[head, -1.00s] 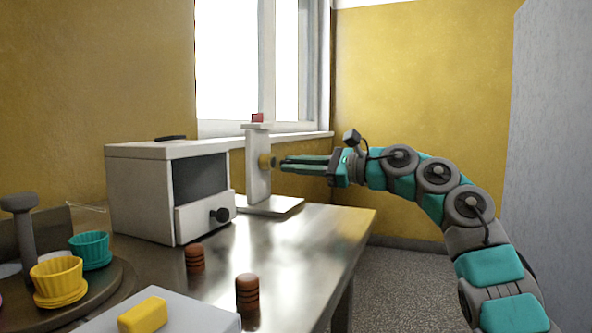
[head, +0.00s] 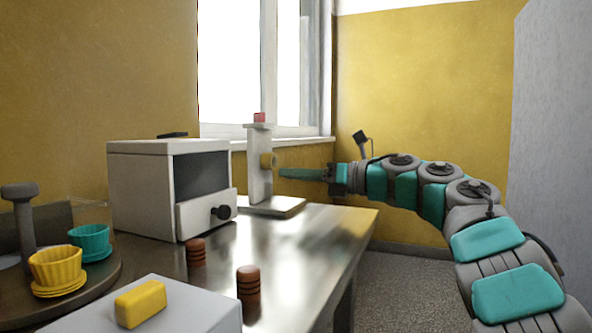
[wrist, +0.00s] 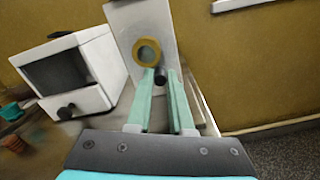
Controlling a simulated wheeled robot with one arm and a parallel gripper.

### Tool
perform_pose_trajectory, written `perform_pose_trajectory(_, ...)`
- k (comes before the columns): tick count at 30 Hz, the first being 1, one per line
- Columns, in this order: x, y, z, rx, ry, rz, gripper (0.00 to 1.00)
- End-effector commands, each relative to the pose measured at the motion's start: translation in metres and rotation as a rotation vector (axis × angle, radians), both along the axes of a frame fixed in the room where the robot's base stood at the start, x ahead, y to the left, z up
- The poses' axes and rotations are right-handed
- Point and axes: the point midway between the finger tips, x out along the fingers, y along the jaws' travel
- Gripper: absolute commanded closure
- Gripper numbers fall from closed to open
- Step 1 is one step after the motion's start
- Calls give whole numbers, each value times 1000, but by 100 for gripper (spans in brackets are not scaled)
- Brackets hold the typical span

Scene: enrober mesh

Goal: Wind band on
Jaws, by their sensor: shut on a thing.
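A white upright stand (head: 259,185) on a flat base rises near the table's far right corner. A brass ring or hub (head: 268,160) sits on its right face; it faces me in the wrist view (wrist: 147,52). A short dark peg (wrist: 160,77) lies just below and right of the hub. My gripper (wrist: 161,78) is shut on this dark peg, one teal finger on each side. In the head view my gripper (head: 282,173) reaches in from the right, its tips just beside and below the hub. The peg is hidden there. No separate band can be made out.
A white box machine (head: 140,195) with a dark window and black knob stands left of the stand. Two brown banded cylinders (head: 196,252) (head: 248,284), teal and yellow cups (head: 92,240) (head: 57,267) and a yellow block (head: 140,303) are nearer.

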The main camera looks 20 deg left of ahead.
Motion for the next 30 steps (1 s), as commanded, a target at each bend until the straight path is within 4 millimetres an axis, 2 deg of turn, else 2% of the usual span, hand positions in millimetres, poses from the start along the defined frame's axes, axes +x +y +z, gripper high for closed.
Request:
perform_pose_trajectory(18,-17,2,3,43,583,0,100)
perform_pose_trajectory(30,-25,3,5,67,872,0,100)
